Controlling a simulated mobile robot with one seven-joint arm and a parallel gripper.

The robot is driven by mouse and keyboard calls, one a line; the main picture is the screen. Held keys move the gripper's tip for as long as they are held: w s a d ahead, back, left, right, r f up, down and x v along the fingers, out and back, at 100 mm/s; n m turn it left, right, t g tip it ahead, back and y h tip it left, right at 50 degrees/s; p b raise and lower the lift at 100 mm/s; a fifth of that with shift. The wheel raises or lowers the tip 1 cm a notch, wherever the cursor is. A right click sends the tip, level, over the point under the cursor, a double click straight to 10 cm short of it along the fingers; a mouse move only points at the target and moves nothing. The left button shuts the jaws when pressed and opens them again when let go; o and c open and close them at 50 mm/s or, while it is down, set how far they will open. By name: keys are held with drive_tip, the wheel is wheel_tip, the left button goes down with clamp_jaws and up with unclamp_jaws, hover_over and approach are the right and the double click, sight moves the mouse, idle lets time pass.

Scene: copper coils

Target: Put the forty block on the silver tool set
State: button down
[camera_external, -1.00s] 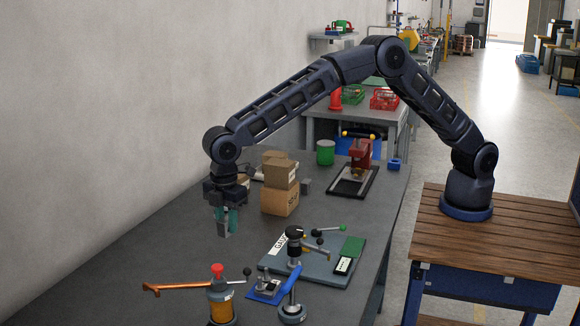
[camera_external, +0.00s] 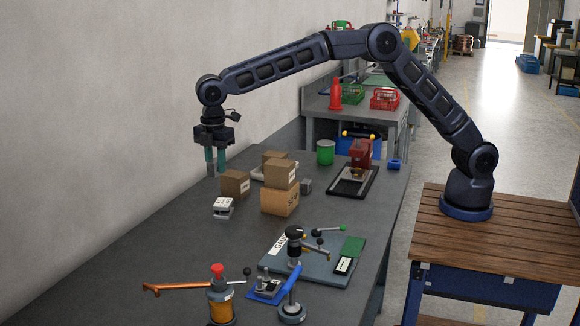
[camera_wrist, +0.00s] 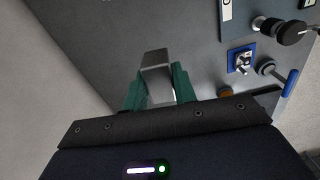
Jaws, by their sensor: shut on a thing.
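My gripper (camera_external: 216,168) is raised above the table beside the left wall, its teal fingers pointing down. In the wrist view my gripper (camera_wrist: 158,92) is shut on a plain grey block (camera_wrist: 155,68), which I take as the forty block; no marking shows on it. The block is mostly hidden by the fingers in the external view. A small silver item with a white top (camera_external: 223,208) lies on the table below and in front of my gripper. It may be the silver tool set, but I cannot tell for sure.
Brown cardboard boxes (camera_external: 281,201) stand right of my gripper, with a smaller box (camera_external: 235,183) nearer to it. A small grey cube (camera_external: 306,186) sits beside them. A grey board with tools (camera_external: 335,271) and an orange-handled device (camera_external: 221,306) are in front. The left table area is clear.

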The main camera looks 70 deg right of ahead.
wheel_tip(320, 180, up, 3)
drive_tip(key=n, duration=0.1)
hover_over(223, 202)
wheel_tip(223, 202, down, 20)
drive_tip(key=shift+f, duration=0.1)
drive_tip(key=shift+f, duration=0.1)
drive_tip(key=c, duration=1.1)
unclamp_jaws()
wheel_tip(223, 202, up, 12)
drive_tip(key=shift+r, duration=0.15)
